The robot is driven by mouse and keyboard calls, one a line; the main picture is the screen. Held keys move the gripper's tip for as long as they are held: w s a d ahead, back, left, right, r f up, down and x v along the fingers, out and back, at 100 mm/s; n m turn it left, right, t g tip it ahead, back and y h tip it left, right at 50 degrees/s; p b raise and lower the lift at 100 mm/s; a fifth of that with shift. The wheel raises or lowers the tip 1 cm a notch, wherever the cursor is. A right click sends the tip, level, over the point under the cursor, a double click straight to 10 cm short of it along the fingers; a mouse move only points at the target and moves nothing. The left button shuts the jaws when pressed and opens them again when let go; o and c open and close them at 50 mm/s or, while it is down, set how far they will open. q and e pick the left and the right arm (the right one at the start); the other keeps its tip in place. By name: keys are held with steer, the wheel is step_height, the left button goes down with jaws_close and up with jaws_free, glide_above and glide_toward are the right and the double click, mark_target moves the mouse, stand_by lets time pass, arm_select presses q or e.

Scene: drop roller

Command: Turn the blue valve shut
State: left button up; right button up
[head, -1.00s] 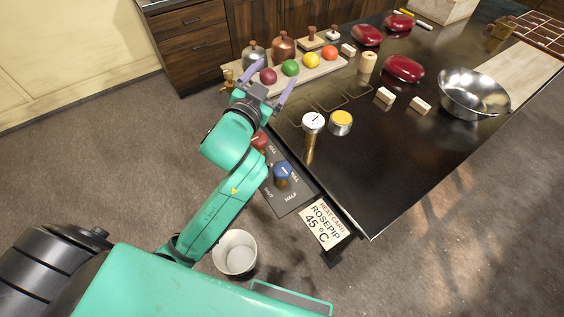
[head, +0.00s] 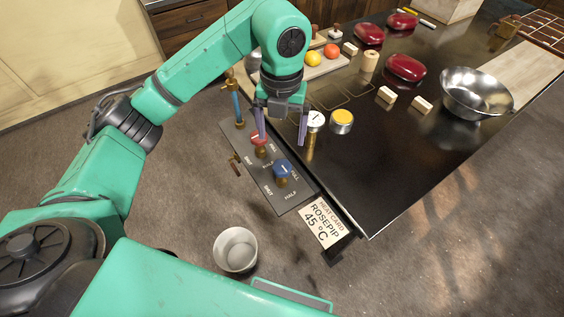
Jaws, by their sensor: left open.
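The blue valve (head: 283,168) sits on the grey control panel (head: 290,205) at the table's near-left edge, among FULL, HALF and SHUT labels. A red valve (head: 258,139) is on the same panel, up and to the left of the blue one. My left gripper (head: 282,140) points down above the panel, with its two purple fingers spread apart. Its fingers are above the blue valve in the picture, near the red valve, and nothing is between them. I cannot tell its exact height. My right gripper is out of view.
A dial thermometer (head: 315,121) and a yellow-lidded tin (head: 341,121) stand on the dark table near the gripper. A white bucket (head: 235,250) is on the floor. A metal bowl (head: 476,93) is farther right.

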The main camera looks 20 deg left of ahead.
mark_target(282, 165)
arm_select(q)
step_height(282, 165, down, 12)
steer(key=shift+r+p, duration=0.25)
steer(key=shift+p, duration=0.85)
steer(key=shift+f, duration=0.35)
steer(key=c, duration=1.4)
steer(key=shift+o, duration=0.2)
